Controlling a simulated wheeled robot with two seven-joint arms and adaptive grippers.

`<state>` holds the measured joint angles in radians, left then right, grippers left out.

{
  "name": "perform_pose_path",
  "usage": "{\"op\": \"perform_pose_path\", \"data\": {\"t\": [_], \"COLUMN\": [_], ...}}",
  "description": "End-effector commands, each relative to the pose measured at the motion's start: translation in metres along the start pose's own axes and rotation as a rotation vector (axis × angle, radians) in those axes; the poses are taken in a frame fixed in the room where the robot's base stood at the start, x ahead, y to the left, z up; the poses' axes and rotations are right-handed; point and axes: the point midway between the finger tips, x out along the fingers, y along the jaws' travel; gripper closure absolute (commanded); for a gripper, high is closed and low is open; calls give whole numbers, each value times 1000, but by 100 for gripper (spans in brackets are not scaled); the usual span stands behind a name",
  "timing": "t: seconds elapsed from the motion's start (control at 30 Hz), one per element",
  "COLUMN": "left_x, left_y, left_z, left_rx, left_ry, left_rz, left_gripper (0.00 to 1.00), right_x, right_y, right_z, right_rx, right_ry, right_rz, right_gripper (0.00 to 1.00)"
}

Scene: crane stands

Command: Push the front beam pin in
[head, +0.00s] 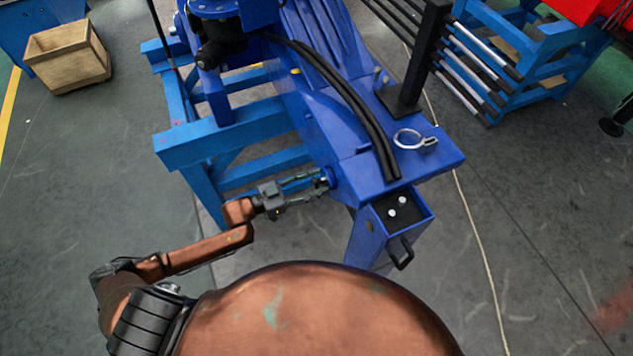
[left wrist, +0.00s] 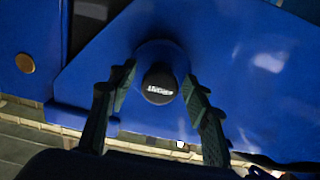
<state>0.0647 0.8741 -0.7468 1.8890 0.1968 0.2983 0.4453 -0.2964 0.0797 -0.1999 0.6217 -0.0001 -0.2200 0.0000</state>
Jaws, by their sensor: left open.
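The front beam pin (left wrist: 159,84) shows in the left wrist view as a black round end with small white lettering, set in a blue collar on the blue beam. The blue beam (head: 345,168) fills the middle of the head view. My left gripper (head: 318,182) reaches the beam's left side near its front end. In the left wrist view its two dark fingers (left wrist: 160,75) are open, one on each side of the pin end, with gaps between. The pin's depth in the beam cannot be told. My right gripper is not in view.
A blue stand frame (head: 190,150) lies just behind my left arm. A silver ring pin (head: 408,138) lies on top of the beam. A wooden crate (head: 68,58) stands far left.

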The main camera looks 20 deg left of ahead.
Motion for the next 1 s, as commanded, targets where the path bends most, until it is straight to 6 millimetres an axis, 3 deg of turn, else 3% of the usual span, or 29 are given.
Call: {"op": "perform_pose_path", "data": {"t": [0.27, 0.7, 1.0], "left_x": [-12, -96, -120], "left_y": [0, 0, 0], "left_z": [2, 1, 0], "left_rx": [0, 0, 0], "left_ry": [-4, -3, 1], "left_rz": [-1, 0, 1], "left_gripper": [55, 55, 55], "right_x": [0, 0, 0], "right_y": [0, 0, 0], "right_z": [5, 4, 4], "right_rx": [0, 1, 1], "right_ry": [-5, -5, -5], "right_rz": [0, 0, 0], "right_gripper": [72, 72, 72]}}
